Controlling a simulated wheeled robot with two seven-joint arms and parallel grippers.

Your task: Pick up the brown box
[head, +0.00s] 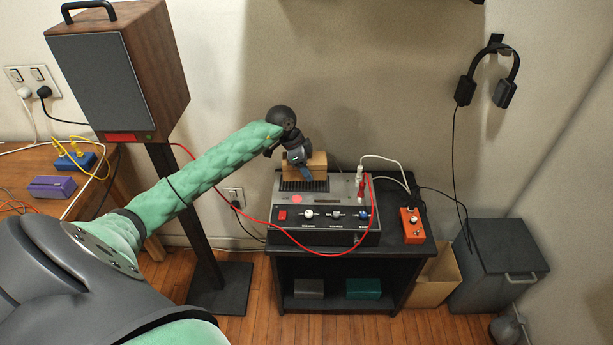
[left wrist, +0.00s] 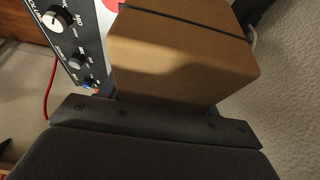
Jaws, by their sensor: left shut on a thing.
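The brown box (head: 318,163) is a small cardboard-coloured block at the back of the grey amplifier-like unit (head: 332,208), over its dark vent. My left gripper (head: 301,172) comes in from the left and is shut on the box, hiding its left part. In the left wrist view the brown box (left wrist: 180,60) fills the upper middle, with a dark line across its top. The dark gripper edge (left wrist: 155,122) lies right against its lower side. I cannot tell whether the box touches the unit. My right gripper is not in view.
The unit stands on a black shelf table (head: 385,262). A red cable (head: 262,223) loops in front of it, and plugs (head: 361,180) stand at its right end. An orange pedal (head: 411,225) lies to the right. A speaker (head: 118,72) stands at left.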

